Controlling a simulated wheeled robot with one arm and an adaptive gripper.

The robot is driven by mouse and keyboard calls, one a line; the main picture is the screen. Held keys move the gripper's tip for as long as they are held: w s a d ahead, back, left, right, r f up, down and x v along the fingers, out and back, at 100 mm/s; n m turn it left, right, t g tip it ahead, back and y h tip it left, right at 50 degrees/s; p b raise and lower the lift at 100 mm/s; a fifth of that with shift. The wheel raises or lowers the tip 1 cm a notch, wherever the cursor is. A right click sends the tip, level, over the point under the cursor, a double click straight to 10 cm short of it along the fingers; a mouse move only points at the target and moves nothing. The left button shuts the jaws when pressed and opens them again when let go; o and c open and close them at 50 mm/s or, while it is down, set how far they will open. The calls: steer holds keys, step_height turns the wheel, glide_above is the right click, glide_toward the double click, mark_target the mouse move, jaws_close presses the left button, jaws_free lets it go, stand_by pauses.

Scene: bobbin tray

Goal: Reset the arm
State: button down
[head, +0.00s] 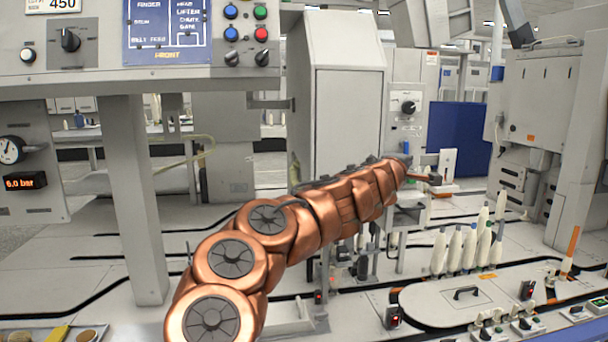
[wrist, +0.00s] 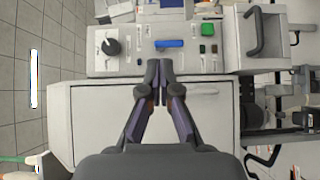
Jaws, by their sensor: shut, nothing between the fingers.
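My copper-coloured arm reaches from the bottom of the head view toward the middle right. My gripper (head: 432,179) is at its far end, small and dark, in front of the machinery. In the wrist view my gripper (wrist: 159,70) is shut, with its fingertips together and nothing between them. Behind the fingers there is a pale machine panel (wrist: 215,62) with a black knob, a blue bar and a green button. Whether the fingertips touch anything cannot be told, but no contact shows.
Several white bobbins (head: 455,248) stand upright on the machine deck at the right. A tall grey cabinet (head: 348,110) stands behind my arm. A control panel (head: 150,40) overhangs the upper left on a post (head: 137,200). A tray (head: 110,334) with tools lies at the lower left.

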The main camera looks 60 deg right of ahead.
steer(key=w+a+r+m+g+y+p, duration=0.15)
steer(key=a+r+m+p, duration=0.25)
steer(key=a+r+p, duration=0.4)
steer(key=w+a+r+m+t+p, duration=0.1)
steer(key=w+a+r+m+p, duration=0.2)
steer(key=a+r+p, duration=0.5)
steer(key=w+a+f+t+y+p, duration=0.1)
steer(key=w+a+f+y+p, duration=0.15)
steer(key=a+p, duration=0.45)
steer(key=w+a+f+n+t+y+p, duration=0.15)
steer(key=a+y+p, duration=0.3)
steer(key=a, duration=0.45)
steer(key=w+a+f+y+p, duration=0.1)
steer(key=w+a+y+p, duration=0.2)
steer(key=a+p, duration=0.5)
steer(key=s+a+n+g+y+p, duration=0.1)
steer(key=s+a+n+y+p, duration=0.1)
steer(key=a, duration=1)
steer(key=s+a+n+g+y+p, duration=0.2)
steer(key=s+a+p, duration=0.4)
steer(key=a, duration=0.6)
steer(key=shift+s+r+n+y, duration=0.15)
steer(key=shift+s+n+y, duration=0.35)
steer(key=shift+n+y, duration=0.55)
steer(key=shift+d+m, duration=0.15)
steer(key=shift+m, duration=0.15)
